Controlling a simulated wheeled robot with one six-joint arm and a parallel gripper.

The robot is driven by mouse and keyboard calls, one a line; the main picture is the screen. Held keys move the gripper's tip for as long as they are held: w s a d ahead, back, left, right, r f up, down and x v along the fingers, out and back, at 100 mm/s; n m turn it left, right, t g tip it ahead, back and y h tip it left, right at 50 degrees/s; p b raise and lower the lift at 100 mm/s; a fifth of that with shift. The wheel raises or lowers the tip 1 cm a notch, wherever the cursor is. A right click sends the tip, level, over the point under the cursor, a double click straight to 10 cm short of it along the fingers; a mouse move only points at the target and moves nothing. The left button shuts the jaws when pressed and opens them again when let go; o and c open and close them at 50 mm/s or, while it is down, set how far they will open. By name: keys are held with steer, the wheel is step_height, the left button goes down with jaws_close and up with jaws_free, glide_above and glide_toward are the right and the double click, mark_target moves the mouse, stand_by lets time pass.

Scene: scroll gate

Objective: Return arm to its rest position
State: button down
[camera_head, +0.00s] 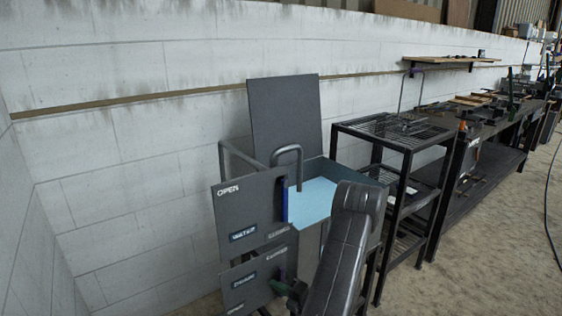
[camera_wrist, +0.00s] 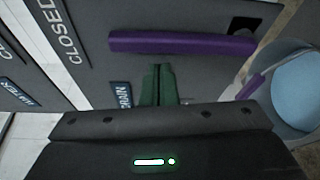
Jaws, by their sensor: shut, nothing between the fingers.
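My gripper (camera_wrist: 158,85) is shut and empty, its green fingers together at the middle of the wrist view. It points at a dark grey panel with a purple handle bar (camera_wrist: 182,43) beyond the fingertips. I see no clear contact between them. The panel carries "CLOSED" lettering (camera_wrist: 60,32) and a "DRAIN" label (camera_wrist: 122,96). In the head view my black arm (camera_head: 345,245) reaches low in front of the sink stand, and the green gripper (camera_head: 294,290) shows beside the lower panel (camera_head: 250,278), partly hidden by the arm.
The upper panel (camera_head: 235,205) reads "OPEN" and has a blue handle (camera_head: 285,199). A light-blue basin (camera_head: 312,200) with a grey tap (camera_head: 288,152) stands behind. A black wire rack (camera_head: 385,130) and long workbench (camera_head: 480,150) stand right. Floor at the lower right is mostly clear.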

steer(key=s+a+f+n+h+b, duration=0.3)
steer(key=a+f+n+b, duration=0.1)
steer(key=n, duration=0.3)
steer(key=shift+f+n+b, duration=0.35)
steer(key=shift+n+b, duration=0.05)
steer(key=shift+b, duration=0.4)
steer(key=shift+s, duration=0.1)
steer(key=shift+a, duration=0.1)
